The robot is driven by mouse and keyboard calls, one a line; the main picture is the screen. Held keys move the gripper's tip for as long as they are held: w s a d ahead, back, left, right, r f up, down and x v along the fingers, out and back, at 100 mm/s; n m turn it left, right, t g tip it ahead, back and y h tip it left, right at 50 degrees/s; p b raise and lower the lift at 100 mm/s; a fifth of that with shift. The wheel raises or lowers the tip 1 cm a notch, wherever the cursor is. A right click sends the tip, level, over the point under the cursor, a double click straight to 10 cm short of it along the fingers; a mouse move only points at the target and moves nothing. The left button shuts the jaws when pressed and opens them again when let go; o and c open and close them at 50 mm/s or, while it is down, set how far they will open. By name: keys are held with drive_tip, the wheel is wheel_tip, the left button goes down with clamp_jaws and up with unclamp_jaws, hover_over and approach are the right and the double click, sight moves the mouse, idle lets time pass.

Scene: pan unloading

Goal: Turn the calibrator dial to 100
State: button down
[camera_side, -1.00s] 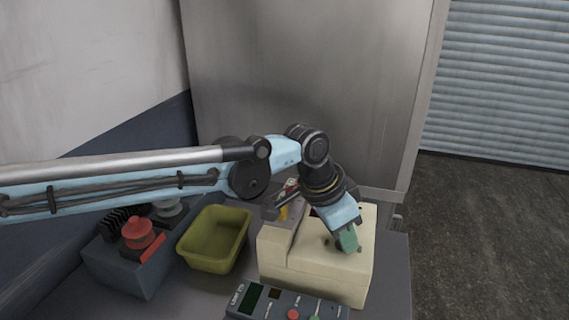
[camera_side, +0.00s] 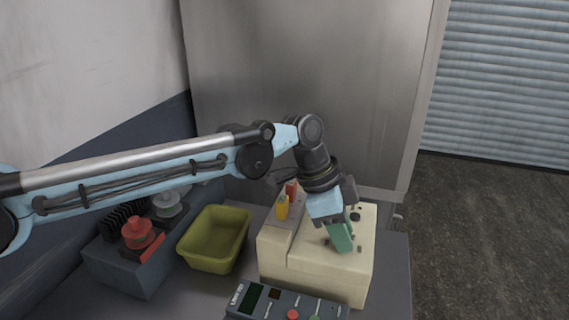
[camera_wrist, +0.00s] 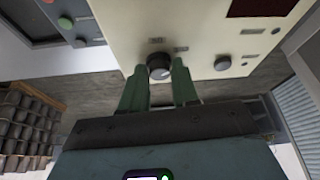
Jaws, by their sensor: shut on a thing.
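The cream box (camera_side: 318,285), the likely calibrator, stands on the table below my arm. In the wrist view its panel (camera_wrist: 205,30) shows a dark round dial (camera_wrist: 158,66) and a dark red display (camera_wrist: 262,8) with no readable number. My gripper (camera_wrist: 157,74) is shut on the dial, one green finger on each side. In the side view my gripper (camera_side: 342,240) points down onto the box top, and its fingers hide the dial. The dial's setting cannot be read.
A second dark knob (camera_wrist: 222,62) sits beside the dial. A yellow-green bin (camera_side: 213,240), a grey box with a red knob (camera_side: 138,232), and a control panel (camera_side: 285,303) with red and green buttons surround the cream box. Yellow (camera_side: 282,208) and red (camera_side: 291,188) pieces stand at its back left.

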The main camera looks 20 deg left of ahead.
idle(0.3)
drive_tip(key=c, duration=0.9)
unclamp_jaws()
drive_tip(key=v, duration=1.2)
drive_tip(key=shift+a, duration=0.1)
